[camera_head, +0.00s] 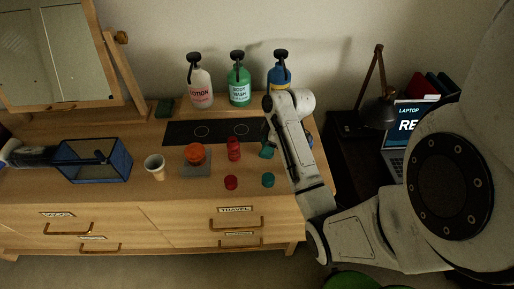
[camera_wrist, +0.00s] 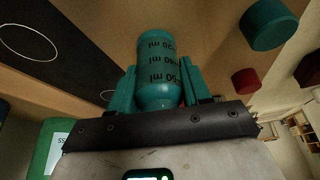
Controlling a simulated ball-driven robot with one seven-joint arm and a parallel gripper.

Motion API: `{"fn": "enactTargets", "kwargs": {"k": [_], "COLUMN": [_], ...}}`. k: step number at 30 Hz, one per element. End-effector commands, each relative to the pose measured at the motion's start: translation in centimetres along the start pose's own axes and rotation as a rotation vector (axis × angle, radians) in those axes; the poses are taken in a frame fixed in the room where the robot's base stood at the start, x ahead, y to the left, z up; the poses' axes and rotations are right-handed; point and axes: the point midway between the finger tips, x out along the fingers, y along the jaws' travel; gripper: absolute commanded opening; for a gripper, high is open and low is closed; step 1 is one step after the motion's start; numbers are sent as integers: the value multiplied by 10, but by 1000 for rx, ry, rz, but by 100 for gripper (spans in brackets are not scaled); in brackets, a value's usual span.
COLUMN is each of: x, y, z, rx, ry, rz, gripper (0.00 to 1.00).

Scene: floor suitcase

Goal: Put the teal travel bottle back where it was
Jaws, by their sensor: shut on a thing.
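The teal travel bottle (camera_wrist: 158,62), with ml marks on its side, is between the fingers of my gripper (camera_wrist: 160,88) in the wrist view. In the head view the teal bottle (camera_head: 266,151) shows partly behind my arm, at the right end of the black mat (camera_head: 218,134). My gripper is shut on it. I cannot tell whether its base touches the surface. The mat has two ring outlines, both empty. A teal cap (camera_head: 268,180) lies on the dresser in front of the bottle.
A red travel bottle (camera_head: 234,149) stands left of the teal one, with a red cap (camera_head: 231,182) in front. An orange object (camera_head: 195,153) sits on a grey block, beside a cup (camera_head: 155,167). Lotion (camera_head: 201,88), body wash (camera_head: 239,86) and blue (camera_head: 280,75) pump bottles stand behind.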

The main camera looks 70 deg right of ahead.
Motion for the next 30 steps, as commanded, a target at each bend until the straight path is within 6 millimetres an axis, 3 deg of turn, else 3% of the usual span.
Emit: {"fn": "enactTargets", "kwargs": {"k": [12,13,21,30], "x": [3,3,2,-2], "y": [0,0,0,0], "z": [3,4,3,2], "rx": [0,0,0,0], "ry": [0,0,0,0], "rz": [0,-1,0,1], "gripper": [12,48,73,73]}}
